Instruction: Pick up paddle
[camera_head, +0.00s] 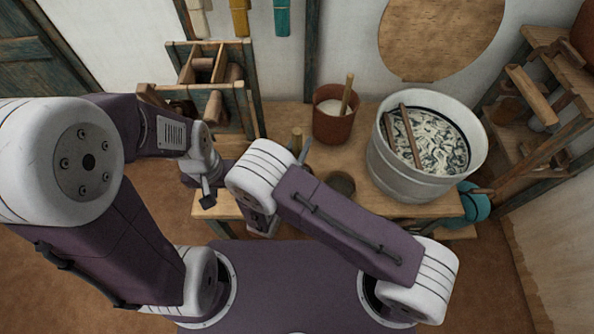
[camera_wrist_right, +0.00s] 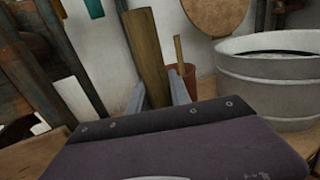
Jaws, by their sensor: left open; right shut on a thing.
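The paddle is a flat brown wooden piece that stands upright between the fingers of my right gripper (camera_wrist_right: 157,95) in the right wrist view (camera_wrist_right: 147,50). The right gripper is shut on it. In the head view only the paddle's short wooden end (camera_head: 297,140) shows beyond my right arm, and most of the right gripper is hidden behind that arm. My left gripper (camera_head: 207,196) is open and empty, over the left end of the wooden bench, apart from the paddle.
On the bench (camera_head: 268,118) stand a red-brown pot (camera_head: 333,127) with a stick in it, a small dark bowl (camera_head: 341,184), and a large pale tub (camera_head: 405,180) with two wooden sticks across patterned contents. A wooden frame (camera_head: 215,90) stands at the left, shelves (camera_head: 535,125) at the right.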

